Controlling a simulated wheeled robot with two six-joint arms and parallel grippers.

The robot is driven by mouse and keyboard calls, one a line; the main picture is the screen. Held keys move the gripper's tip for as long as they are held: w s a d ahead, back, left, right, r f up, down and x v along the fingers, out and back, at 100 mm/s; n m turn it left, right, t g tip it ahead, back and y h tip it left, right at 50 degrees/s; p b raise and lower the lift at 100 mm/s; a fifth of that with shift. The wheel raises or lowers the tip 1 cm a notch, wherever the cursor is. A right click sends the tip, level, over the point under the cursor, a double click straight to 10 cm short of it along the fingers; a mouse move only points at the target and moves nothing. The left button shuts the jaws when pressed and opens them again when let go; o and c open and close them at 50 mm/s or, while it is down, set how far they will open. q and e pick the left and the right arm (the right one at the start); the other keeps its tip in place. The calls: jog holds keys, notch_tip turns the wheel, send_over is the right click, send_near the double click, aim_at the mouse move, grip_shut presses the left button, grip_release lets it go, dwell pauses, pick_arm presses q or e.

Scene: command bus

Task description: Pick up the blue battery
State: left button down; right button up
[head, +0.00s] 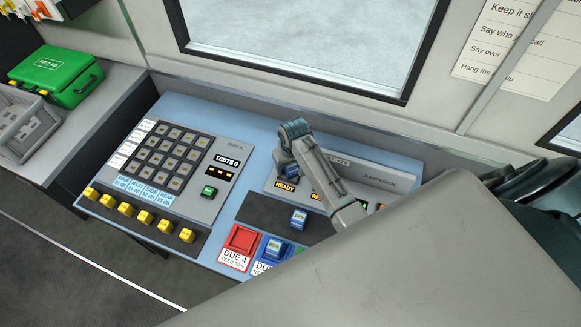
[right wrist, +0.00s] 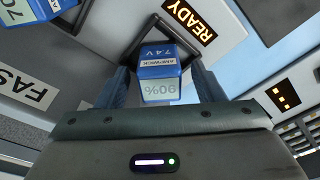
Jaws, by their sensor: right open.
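A blue battery (right wrist: 159,70) marked AMPWICK 7.4V with a 90% display stands in a dark-framed charger slot beside a READY sign in the right wrist view. My right gripper (right wrist: 160,82) is open, with one finger on each side of this battery; whether they touch it I cannot tell. In the head view my right gripper (head: 291,140) is over the charger's left end and hides most of that slot. Another blue battery (head: 299,219) stands on the dark strip in front of the charger. A third blue battery (head: 273,249) is at the blue DUE bay. My left gripper is not in view.
The red DUE 4 bay (head: 240,240) is left of the blue bay. A button panel (head: 170,155) and a row of yellow cubes (head: 145,216) are on the left of the console. A green first-aid case (head: 57,75) is at the far left. My right arm covers the lower right.

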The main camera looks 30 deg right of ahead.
jog(key=shift+c, duration=0.4)
jog(key=c, duration=1.2)
jog(key=shift+o, duration=0.2)
jog(key=shift+r, duration=0.1)
